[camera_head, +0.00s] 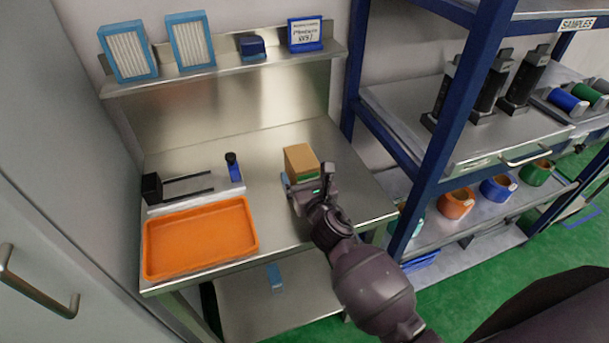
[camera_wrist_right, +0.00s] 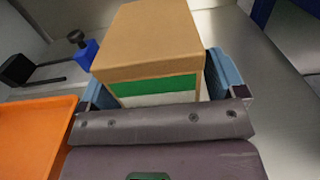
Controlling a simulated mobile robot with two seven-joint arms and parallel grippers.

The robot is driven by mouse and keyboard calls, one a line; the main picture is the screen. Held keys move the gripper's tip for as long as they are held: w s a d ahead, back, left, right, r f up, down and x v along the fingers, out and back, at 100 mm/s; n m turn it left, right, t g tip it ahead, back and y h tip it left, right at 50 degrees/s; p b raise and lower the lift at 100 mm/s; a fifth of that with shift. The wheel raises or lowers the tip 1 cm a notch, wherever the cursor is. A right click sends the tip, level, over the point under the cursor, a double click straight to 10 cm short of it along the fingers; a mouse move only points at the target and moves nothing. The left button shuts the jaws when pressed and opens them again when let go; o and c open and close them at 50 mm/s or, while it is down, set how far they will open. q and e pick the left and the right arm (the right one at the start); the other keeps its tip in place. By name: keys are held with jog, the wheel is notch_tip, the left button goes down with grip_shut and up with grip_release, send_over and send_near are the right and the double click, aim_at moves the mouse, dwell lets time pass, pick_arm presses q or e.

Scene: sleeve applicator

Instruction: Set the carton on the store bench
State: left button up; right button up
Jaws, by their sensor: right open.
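The carton (camera_head: 300,160) is a brown box with a green and white label, standing upright on the steel bench (camera_head: 350,195), right of the middle. My right gripper (camera_head: 303,180) is at the carton's near side, low by the bench top. In the right wrist view the carton (camera_wrist_right: 152,50) stands between the two blue fingertips (camera_wrist_right: 158,88), one on each side. The fingers are open; whether either touches the carton is hard to tell. The carton's underside is hidden. My left gripper is not in view.
An orange tray (camera_head: 200,238) lies on the bench's front left. Behind it is a fixture with black rods (camera_head: 187,189) and a blue clamp (camera_head: 234,168). A back shelf (camera_head: 225,68) holds filters and a sign. A blue-framed rack (camera_head: 440,150) stands close on the right.

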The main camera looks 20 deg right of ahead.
jog(key=shift+r, duration=0.1)
jog(key=shift+r, duration=0.15)
jog(key=s, duration=1.2)
jog(key=shift+d, duration=0.2)
jog(key=s+d+f+m+g+h, duration=0.1)
jog(key=s+d+m+g+h, duration=0.3)
jog(key=m, duration=0.5)
jog(key=s+d+f+m+g+h, duration=0.1)
jog(key=s+d+m, duration=0.1)
jog(key=d+m, duration=0.55)
jog(key=s+a+f+m+g+y, duration=0.1)
jog(key=s+f+m+g+y, duration=0.15)
jog(key=s+m+g, duration=1.1)
jog(key=w+f+m+t+y, duration=0.1)
jog(key=w+f+m+t, duration=0.4)
jog(key=f+t, duration=0.5)
jog(key=shift+w+t+y, duration=0.35)
jog(key=shift+w+t, duration=0.1)
jog(key=shift+t, duration=0.7)
